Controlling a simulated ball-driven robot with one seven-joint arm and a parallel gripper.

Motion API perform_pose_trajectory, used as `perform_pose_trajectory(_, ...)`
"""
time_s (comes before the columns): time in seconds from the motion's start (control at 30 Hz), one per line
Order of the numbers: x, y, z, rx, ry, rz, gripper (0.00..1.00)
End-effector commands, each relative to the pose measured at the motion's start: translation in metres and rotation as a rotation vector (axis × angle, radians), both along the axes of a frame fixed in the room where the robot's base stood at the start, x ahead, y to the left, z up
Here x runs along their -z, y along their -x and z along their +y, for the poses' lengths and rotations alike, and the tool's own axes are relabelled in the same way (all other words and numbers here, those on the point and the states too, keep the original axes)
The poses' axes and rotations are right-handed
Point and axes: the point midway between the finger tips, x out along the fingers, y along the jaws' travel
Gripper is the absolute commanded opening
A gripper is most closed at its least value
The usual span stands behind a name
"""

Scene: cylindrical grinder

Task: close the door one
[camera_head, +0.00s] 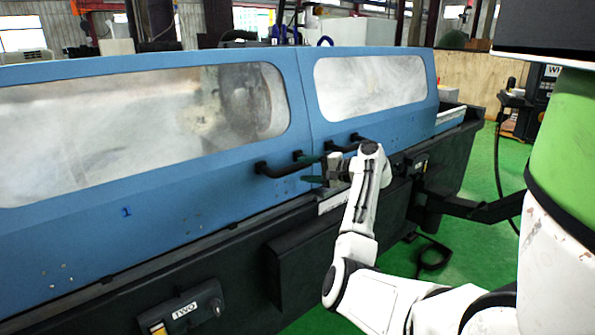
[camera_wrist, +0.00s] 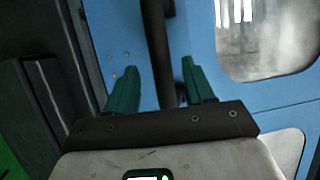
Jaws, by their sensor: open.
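Door one (camera_head: 125,235) is the large blue cover on the left of the grinder, marked "1", with a long frosted window. Its right edge meets the other blue door (camera_head: 385,122) at a seam. Its black bar handle (camera_head: 275,170) is near its lower right corner. My gripper (camera_head: 308,169) is at the right end of this handle, with green fingers apart. In the wrist view, the black handle bar (camera_wrist: 156,40) runs between the two open fingers (camera_wrist: 160,78). I cannot tell whether either finger touches it.
The second door has its own black handle (camera_head: 345,144), just above my wrist. A dark machine ledge (camera_head: 240,245) runs below the doors, with a panel labelled "TWO" (camera_head: 185,310).

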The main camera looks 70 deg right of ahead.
Motion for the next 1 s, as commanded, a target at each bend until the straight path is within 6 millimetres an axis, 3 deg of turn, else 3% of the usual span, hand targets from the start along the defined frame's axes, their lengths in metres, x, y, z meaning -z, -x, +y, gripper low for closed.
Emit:
perform_pose_trajectory(0.2, -0.006, 0.039, 0.007, 0.003, 0.001, 0.001, 0.53)
perform_pose_trajectory(0.4, -0.010, 0.058, 0.011, 0.001, -0.001, 0.000, 0.53)
perform_pose_trajectory(1.0, -0.011, 0.061, 0.012, 0.000, -0.001, 0.000, 0.53)
